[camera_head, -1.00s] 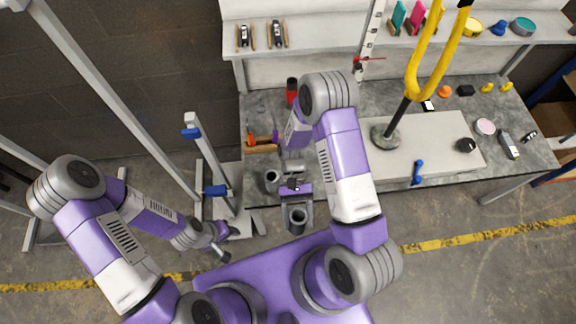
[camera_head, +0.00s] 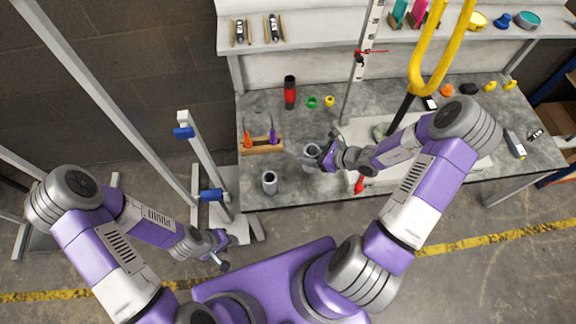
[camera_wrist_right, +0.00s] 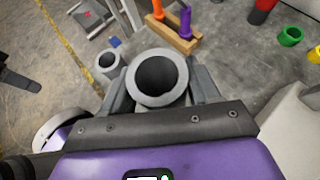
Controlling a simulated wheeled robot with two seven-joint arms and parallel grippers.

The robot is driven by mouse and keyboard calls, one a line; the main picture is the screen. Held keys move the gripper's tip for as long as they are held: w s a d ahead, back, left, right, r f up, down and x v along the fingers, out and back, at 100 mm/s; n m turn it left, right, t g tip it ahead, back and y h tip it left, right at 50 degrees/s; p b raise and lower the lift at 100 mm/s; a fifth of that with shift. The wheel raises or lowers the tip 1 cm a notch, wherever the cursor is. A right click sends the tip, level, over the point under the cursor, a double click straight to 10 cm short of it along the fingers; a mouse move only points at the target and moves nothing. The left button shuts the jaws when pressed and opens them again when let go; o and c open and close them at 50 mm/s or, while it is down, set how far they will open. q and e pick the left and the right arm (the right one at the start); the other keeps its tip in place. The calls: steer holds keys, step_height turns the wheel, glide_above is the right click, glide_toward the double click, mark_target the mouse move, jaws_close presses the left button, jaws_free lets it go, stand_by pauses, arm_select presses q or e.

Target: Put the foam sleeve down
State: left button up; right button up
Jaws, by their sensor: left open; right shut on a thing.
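The foam sleeve (camera_head: 312,149) is a thick grey tube with a dark round bore. My right gripper (camera_head: 318,157) is shut on it, over the grey workbench near its front edge. In the right wrist view the sleeve (camera_wrist_right: 158,56) sits upright between both fingers of the gripper (camera_wrist_right: 160,84). I cannot tell whether its base touches the bench. A second, similar grey tube (camera_head: 270,183) stands on the bench at the front left; it also shows in the right wrist view (camera_wrist_right: 108,63). My left gripper (camera_head: 220,250) is open and empty, low beside the bench, over the floor.
A wooden rack (camera_head: 262,146) with orange and purple tools stands behind the second tube. A red and black cylinder (camera_head: 290,92), a green ring (camera_head: 312,102) and a yellow piece (camera_head: 329,101) stand behind. A pale board (camera_head: 400,150) and yellow hook (camera_head: 428,70) are to the right.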

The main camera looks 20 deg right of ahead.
step_height(320, 180, down, 10)
steer(key=b, duration=0.3)
steer(key=shift+d, duration=0.15)
steer(key=shift+f+b, duration=0.15)
steer(key=shift+b, duration=0.2)
steer(key=o, duration=1.1)
